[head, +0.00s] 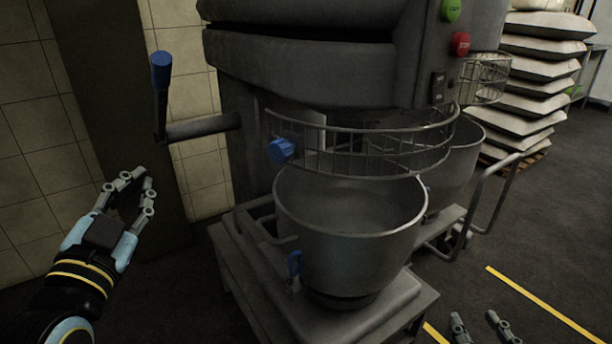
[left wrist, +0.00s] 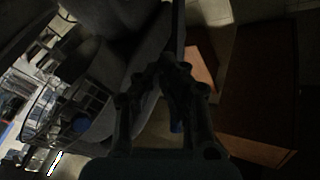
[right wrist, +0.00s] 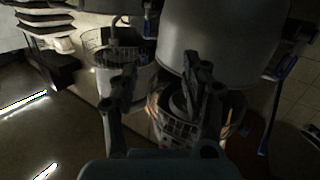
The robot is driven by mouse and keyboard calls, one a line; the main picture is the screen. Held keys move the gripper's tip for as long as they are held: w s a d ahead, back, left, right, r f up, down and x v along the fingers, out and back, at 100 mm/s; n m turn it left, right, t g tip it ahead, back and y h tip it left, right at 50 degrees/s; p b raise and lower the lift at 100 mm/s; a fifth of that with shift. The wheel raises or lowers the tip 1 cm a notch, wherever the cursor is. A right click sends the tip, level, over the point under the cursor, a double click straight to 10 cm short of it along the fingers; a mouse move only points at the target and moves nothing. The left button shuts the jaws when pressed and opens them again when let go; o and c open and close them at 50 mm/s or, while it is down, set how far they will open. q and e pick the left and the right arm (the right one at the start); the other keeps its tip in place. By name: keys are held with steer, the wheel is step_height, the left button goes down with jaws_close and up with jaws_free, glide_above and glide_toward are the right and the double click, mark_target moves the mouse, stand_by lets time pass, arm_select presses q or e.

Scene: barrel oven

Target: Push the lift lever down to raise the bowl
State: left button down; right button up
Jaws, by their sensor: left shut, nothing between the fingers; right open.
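The lift lever (head: 161,95) is on the left side of the grey mixer. Its blue-tipped handle stands nearly upright at the end of a horizontal shaft (head: 205,127). The steel bowl (head: 350,240) sits low at the front of the mixer, below the wire guard. My left gripper (head: 140,177) is shut and empty, below and a little left of the lever, apart from it in the head view. In the left wrist view a small blue end shows between the fingers; I cannot tell what it is. My right gripper (head: 475,317) is open and empty at the bottom right, low over the floor.
The curved wire guard (head: 360,145) with a blue knob (head: 281,150) runs above the bowl. A tubular rail (head: 490,195) and a second bowl (head: 460,165) are to the right. Stacked sacks (head: 530,85) stand behind. A tiled wall (head: 30,130) closes the left side.

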arm_select(q)
steer(key=s+d+m+g+h+p, duration=0.3)
steer(key=s+d+m+g+p, duration=0.7)
steer(key=p, duration=1.7)
arm_select(e)
steer(key=s+d+f+m+g+h, duration=0.15)
steer(key=s+g, duration=0.65)
steer(key=s, duration=1)
steer(key=s+d+f+m+g, duration=0.1)
steer(key=s+d+g, duration=0.2)
steer(key=s+g, duration=1)
arm_select(q)
steer(key=w+f+n+g+b, duration=0.3)
steer(key=w+f+b, duration=0.5)
steer(key=f+b, duration=0.3)
steer(key=n+b, duration=0.1)
steer(key=b, duration=0.3)
steer(key=shift+w+f+b, duration=0.3)
steer(key=shift+f+b, duration=0.05)
arm_select(e)
steer(key=s+f+t, duration=0.2)
steer(key=s+f, duration=0.1)
steer(key=f, duration=0.5)
steer(key=s+f+t, duration=0.2)
steer(key=s+f, duration=0.2)
steer(key=f, duration=0.4)
steer(key=shift+a+f+t, duration=0.2)
steer(key=shift+t, duration=0.2)
steer(key=shift+d+n, duration=0.1)
steer(key=shift+n, duration=0.15)
